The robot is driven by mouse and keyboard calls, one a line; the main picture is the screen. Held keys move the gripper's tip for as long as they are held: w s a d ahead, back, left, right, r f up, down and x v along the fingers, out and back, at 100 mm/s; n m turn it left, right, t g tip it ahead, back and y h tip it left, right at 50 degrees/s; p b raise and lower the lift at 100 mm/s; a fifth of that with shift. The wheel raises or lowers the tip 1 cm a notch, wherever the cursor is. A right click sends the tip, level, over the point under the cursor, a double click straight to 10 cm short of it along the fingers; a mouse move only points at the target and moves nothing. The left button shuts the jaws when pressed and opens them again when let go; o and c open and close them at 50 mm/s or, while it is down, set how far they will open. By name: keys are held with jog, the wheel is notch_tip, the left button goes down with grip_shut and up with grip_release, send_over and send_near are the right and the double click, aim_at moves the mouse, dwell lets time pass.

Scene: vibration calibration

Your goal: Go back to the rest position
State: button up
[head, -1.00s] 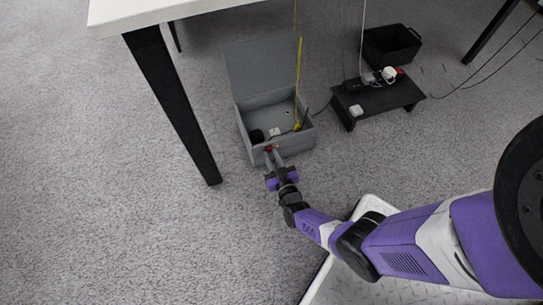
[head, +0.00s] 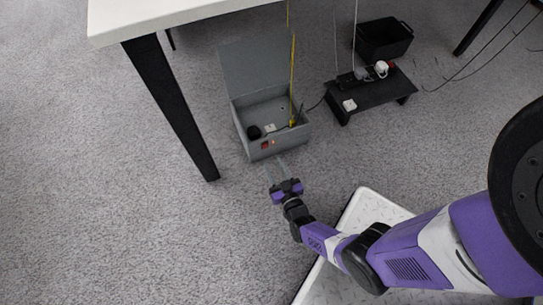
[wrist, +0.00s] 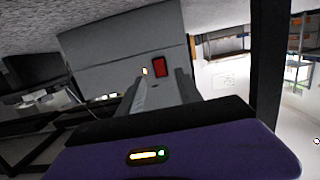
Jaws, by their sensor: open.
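My gripper (head: 275,171) is open and empty in the head view, its fingers pointing at the front of a grey box (head: 277,148) with its lid raised. A gap of carpet lies between the fingertips and the box. The box front carries a red switch (head: 265,146) and a small orange light (head: 273,142). In the wrist view the gripper fingers (wrist: 163,88) reach toward the box front (wrist: 110,65). The red switch (wrist: 159,67) and the small lit indicator (wrist: 145,71) show just beyond them.
A white table (head: 180,8) with a black leg (head: 172,110) stands left of the box. A low black stand (head: 375,95) holds plugs, with a black bin (head: 384,39) behind it. A yellow cable (head: 292,80) hangs into the box. Carpet at the lower left is clear.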

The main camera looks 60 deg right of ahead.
jog(key=shift+s+a, duration=0.15)
jog(key=shift+s, duration=0.05)
dwell(0.5)
